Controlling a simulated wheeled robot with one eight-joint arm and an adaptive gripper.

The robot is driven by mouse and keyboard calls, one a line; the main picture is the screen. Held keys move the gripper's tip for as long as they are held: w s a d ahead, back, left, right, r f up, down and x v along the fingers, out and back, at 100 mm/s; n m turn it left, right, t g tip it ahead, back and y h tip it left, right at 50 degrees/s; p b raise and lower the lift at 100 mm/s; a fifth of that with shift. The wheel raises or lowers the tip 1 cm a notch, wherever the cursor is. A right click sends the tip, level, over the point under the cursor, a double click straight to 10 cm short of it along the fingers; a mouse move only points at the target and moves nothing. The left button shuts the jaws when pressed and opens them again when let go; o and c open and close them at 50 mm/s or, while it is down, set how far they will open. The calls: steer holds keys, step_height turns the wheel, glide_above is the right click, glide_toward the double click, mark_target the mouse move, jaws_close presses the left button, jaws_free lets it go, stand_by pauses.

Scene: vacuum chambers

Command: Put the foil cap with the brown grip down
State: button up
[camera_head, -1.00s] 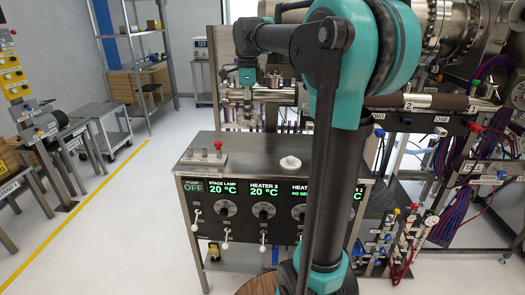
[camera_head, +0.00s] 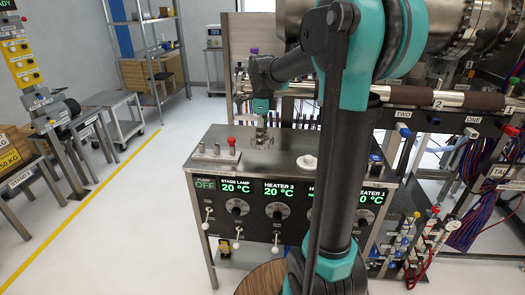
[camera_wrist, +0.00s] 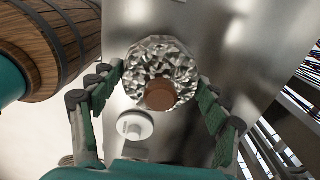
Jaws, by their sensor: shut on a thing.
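The foil cap (camera_wrist: 158,58), a crumpled silver disc, sits between the two fingers of my gripper (camera_wrist: 162,80) in the wrist view, with its brown grip (camera_wrist: 160,95) facing the camera. The fingers are shut on its foil rim at both sides. In the head view my gripper (camera_head: 262,132) points down with the cap low at the steel top of the control cabinet (camera_head: 225,160). I cannot tell whether the cap touches that top.
A white round knob-like piece (camera_head: 307,162) is on the cabinet top to the right; it also shows in the wrist view (camera_wrist: 135,125). A small plate with a red knob (camera_head: 231,143) is to the left. A wooden barrel (camera_head: 262,280) stands in front of the cabinet.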

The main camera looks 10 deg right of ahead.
mark_target(262, 158)
steer(key=shift+f, duration=2.95)
steer(key=shift+f, duration=0.15)
steer(key=o, duration=0.9)
step_height(262, 158, up, 12)
steer(key=shift+r, duration=0.2)
